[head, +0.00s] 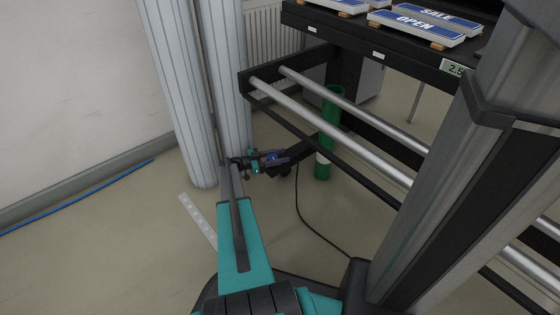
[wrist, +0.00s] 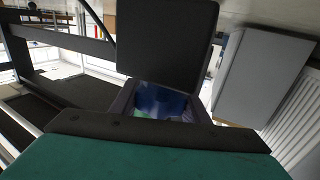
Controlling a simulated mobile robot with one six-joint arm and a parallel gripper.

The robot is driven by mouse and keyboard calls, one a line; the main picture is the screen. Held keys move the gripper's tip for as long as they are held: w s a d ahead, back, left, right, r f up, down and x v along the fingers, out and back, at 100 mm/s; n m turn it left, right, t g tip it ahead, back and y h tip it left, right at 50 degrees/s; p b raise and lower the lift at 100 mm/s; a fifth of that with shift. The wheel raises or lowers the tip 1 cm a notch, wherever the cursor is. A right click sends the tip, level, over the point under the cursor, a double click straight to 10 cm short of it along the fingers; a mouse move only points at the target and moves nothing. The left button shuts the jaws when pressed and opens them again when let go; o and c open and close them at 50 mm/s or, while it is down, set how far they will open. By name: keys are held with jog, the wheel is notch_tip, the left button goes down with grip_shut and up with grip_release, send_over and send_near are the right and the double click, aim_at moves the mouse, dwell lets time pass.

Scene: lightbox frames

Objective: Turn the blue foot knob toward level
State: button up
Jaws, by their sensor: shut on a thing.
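The blue foot knob (head: 271,156) shows as a small dark-blue patch low beside the rack, at the end of my arm in the head view. My gripper (head: 277,160) reaches it from the left and is shut on it. In the wrist view the knob (wrist: 160,101) is a blue piece between dark gripper parts, with a bit of green at its lower edge. Most of the knob is hidden by the gripper, and its turn angle cannot be told.
The rack's metal rails (head: 350,130) run above and to the right of my gripper. A green cylinder (head: 331,110) stands just right of it. Pale ribbed columns (head: 185,80) rise close on the left. A black cable (head: 305,215) lies on the floor. Signs (head: 415,24) lie on the top shelf.

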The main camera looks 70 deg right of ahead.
jog(key=shift+w+a+r+m+b, duration=0.2)
jog(key=shift+w+m+b, duration=0.1)
jog(key=shift+b, duration=0.35)
jog(key=o, duration=1)
jog(key=shift+s, duration=0.1)
jog(key=shift+o, duration=0.3)
jog(key=shift+s+f+y, duration=0.1)
jog(key=shift+y, duration=0.3)
jog(key=b+v, duration=0.1)
jog(key=v, duration=0.6)
jog(key=shift+w, duration=0.2)
jog(key=shift+a, duration=0.1)
